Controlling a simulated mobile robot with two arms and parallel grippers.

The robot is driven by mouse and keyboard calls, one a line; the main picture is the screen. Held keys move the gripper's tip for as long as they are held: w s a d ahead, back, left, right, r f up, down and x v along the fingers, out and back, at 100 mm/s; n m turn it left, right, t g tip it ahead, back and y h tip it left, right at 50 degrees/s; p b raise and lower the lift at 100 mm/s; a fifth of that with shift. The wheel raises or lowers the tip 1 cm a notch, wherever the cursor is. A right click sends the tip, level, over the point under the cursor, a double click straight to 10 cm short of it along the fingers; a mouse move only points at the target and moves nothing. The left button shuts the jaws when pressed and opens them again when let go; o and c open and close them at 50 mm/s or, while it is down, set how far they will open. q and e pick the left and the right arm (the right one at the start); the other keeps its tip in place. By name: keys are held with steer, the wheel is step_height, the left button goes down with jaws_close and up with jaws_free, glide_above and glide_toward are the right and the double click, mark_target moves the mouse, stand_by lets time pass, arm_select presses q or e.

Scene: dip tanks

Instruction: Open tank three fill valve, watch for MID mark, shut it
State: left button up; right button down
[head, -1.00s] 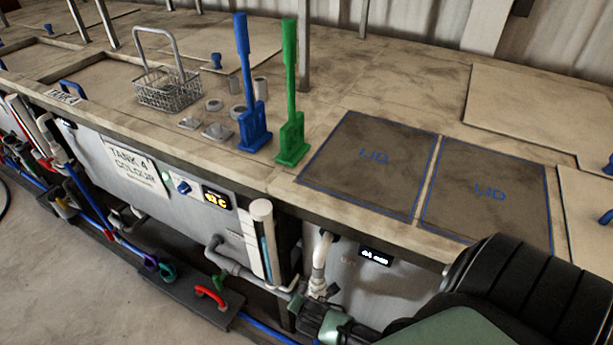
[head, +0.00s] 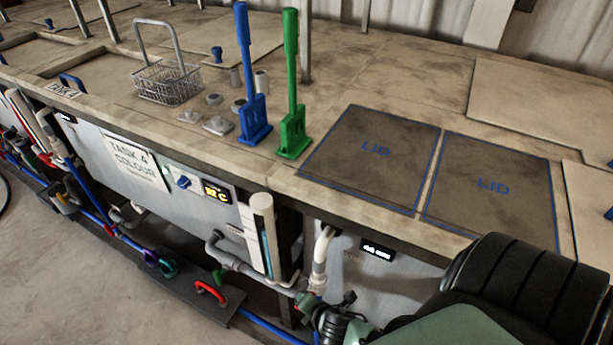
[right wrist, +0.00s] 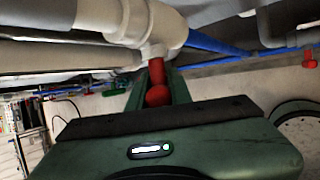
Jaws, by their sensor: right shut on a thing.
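In the right wrist view my right gripper (right wrist: 157,82) is shut on a red valve handle (right wrist: 157,95), just below a thick white pipe fitting (right wrist: 160,28). In the head view my right gripper (head: 325,314) is low at the front of the tanks, by the pipework right of the tank labelled Tank 4 (head: 136,163); the handle is hidden there. An upright sight tube (head: 265,235) with blue in its lower part stands on the front; I cannot read a MID mark. No tank three label is legible. My left gripper is not in view.
A small display (head: 377,249) is lit on the front panel. Another red handle (head: 211,292) lies along the low dark ledge. Two lids (head: 375,160), a wire basket (head: 168,83), and blue (head: 254,120) and green (head: 294,130) upright tools are on the bench top.

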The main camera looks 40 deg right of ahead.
steer(key=c, duration=1.3)
jaws_free()
steer(key=shift+v, duration=3.9)
